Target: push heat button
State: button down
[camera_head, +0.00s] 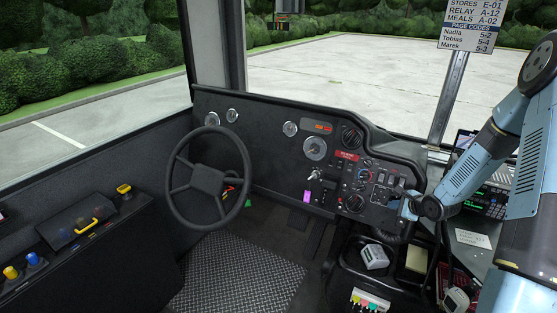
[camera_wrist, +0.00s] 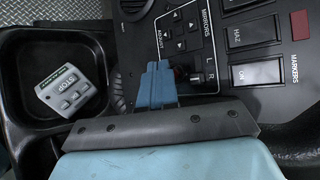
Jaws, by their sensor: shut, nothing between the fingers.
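The dashboard's right control panel (camera_head: 376,178) carries dials, a red-and-blue knob (camera_head: 362,173) and several rocker switches. I cannot read a heat label in either view, so I cannot tell which button is the heat button. My gripper (camera_head: 406,211) is at the lower right edge of this panel. In the wrist view its blue fingers (camera_wrist: 156,82) are shut and empty, in front of the panel beside the L/R mirror selector (camera_wrist: 195,77). The HAZ switch (camera_wrist: 253,32) and the MARKERS switch (camera_wrist: 257,72) are right of the fingers. I cannot tell if the fingertips touch the panel.
A black tray (camera_wrist: 25,118) left of my gripper holds a grey device with a STOP button (camera_wrist: 70,90). The steering wheel (camera_head: 207,178) is at the left in the head view. A purple tag (camera_head: 306,196) hangs below the dashboard.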

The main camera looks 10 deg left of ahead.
jog(key=shift+s, duration=0.1)
jog(key=shift+s+a+r, duration=0.3)
jog(key=shift+s+r, duration=0.05)
jog(key=shift+s, duration=0.5)
jog(key=shift+s+a+r, duration=0.3)
jog(key=shift+s+r, duration=0.05)
jog(key=shift+s, duration=0.55)
jog(key=shift+s+a+r, duration=0.3)
jog(key=shift+s+r, duration=0.05)
jog(key=shift+s, duration=0.5)
